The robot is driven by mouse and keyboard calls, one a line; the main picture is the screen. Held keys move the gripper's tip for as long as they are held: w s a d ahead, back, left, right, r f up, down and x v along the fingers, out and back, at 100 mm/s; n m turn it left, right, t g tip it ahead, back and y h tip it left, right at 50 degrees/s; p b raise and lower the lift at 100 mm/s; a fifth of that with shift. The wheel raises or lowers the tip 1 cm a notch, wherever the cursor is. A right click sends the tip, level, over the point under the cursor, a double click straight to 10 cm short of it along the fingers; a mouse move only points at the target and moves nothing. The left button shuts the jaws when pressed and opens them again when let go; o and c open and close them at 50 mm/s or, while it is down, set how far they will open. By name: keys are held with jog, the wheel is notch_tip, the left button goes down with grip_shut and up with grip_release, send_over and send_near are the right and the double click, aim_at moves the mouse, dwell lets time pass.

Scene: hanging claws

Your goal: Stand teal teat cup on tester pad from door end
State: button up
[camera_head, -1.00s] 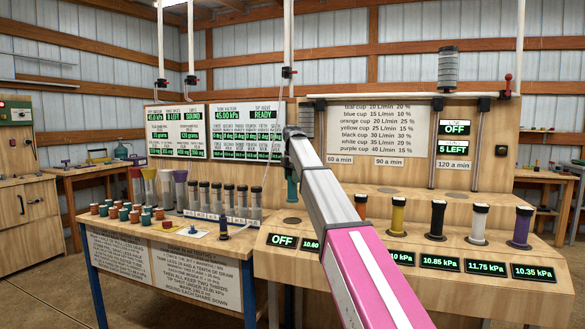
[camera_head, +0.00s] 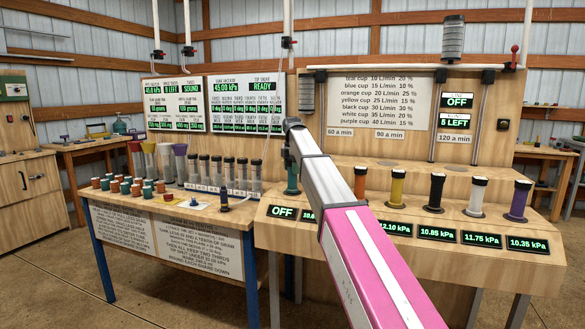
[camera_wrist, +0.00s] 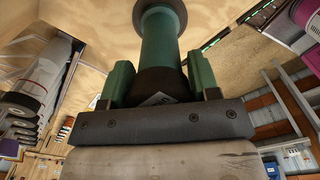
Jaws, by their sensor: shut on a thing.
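The teal teat cup (camera_head: 292,180) is upright in the head view, at the left end of the row of cups on the sloped tester bench, just behind the "OFF" display. Its lower end is at the leftmost round pad, which it largely covers. I cannot tell whether it touches the pad. In the wrist view the teal cup (camera_wrist: 160,50) runs away from my gripper (camera_wrist: 160,85), with a dark flared end against the wood. The two green fingers are shut on its dark section. In the head view my arm hides the gripper.
Orange (camera_head: 360,182), yellow (camera_head: 397,187), black (camera_head: 435,191), white (camera_head: 477,196) and purple (camera_head: 519,200) cups stand along the tester to the right. A side table (camera_head: 135,205) with small cups, funnels and tubes stands left. A board of readouts (camera_head: 246,103) hangs behind.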

jog(key=shift+f, duration=0.35)
jog(key=o, duration=1.8)
jog(key=shift+c, duration=0.2)
jog(key=shift+a, duration=0.15)
